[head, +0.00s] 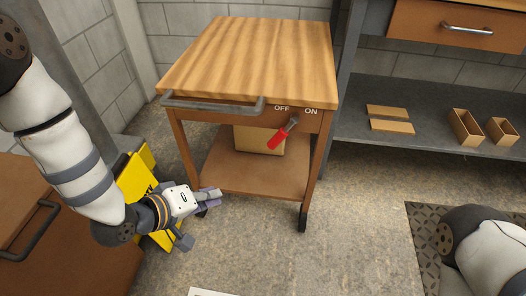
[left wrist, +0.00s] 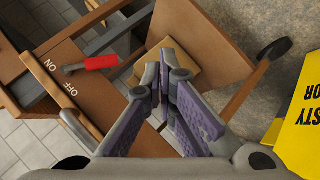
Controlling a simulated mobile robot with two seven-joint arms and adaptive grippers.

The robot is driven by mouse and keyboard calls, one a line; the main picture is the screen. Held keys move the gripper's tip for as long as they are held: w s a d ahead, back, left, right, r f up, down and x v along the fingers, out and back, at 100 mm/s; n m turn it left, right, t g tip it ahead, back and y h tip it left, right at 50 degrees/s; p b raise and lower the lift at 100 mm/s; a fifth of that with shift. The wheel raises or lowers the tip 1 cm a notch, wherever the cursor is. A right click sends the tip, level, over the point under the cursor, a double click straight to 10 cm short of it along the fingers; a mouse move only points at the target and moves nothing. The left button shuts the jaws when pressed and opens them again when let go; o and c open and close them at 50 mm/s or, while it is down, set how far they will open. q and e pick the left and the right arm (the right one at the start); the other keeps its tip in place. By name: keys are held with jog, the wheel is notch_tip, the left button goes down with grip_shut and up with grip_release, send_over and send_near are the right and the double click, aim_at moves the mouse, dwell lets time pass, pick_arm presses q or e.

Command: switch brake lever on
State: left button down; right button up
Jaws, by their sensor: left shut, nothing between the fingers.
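The brake lever has a red handle (head: 278,137) on a short metal rod at the front right of the wooden-topped cart (head: 255,60). The handle points down and left, on the side of the OFF label (head: 282,108); the ON label (head: 311,111) is to the right of it. The lever also shows at upper left in the left wrist view (left wrist: 102,62). My left gripper (head: 208,196) is shut and empty, low in front of the cart's left side, below and left of the lever and apart from it. My right gripper is not in view.
A grey handle bar (head: 212,104) runs along the cart's front left. A cardboard box (head: 258,140) stands on its lower shelf. A yellow sign (head: 138,185) is behind my left arm. Open boxes (head: 465,126) lie on the right shelf.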

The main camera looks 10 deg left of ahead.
aim_at(278, 139)
pick_arm(q)
jog(key=w+r+t+h+b, duration=0.2)
jog(key=w+r+t+b, duration=0.15)
jog(key=w+r, duration=0.5)
jog(key=shift+n, duration=0.3)
jog(key=b+x, duration=0.1)
jog(key=x, duration=0.5)
jog(key=f+b+x, duration=0.1)
jog(key=b+x, duration=0.1)
jog(key=x, duration=0.4)
jog(key=shift+s+f, duration=0.2)
jog(key=shift+s, duration=0.05)
jog(key=d, duration=0.1)
jog(key=d+f, duration=0.1)
jog(key=d+b, duration=0.1)
jog(key=shift+w+d+f, duration=0.15)
jog(key=shift+w, duration=0.15)
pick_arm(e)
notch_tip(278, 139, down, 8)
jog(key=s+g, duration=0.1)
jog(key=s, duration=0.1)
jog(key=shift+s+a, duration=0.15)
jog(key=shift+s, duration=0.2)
pick_arm(q)
jog(key=shift+f+h, duration=0.15)
jog(key=shift+h, duration=0.15)
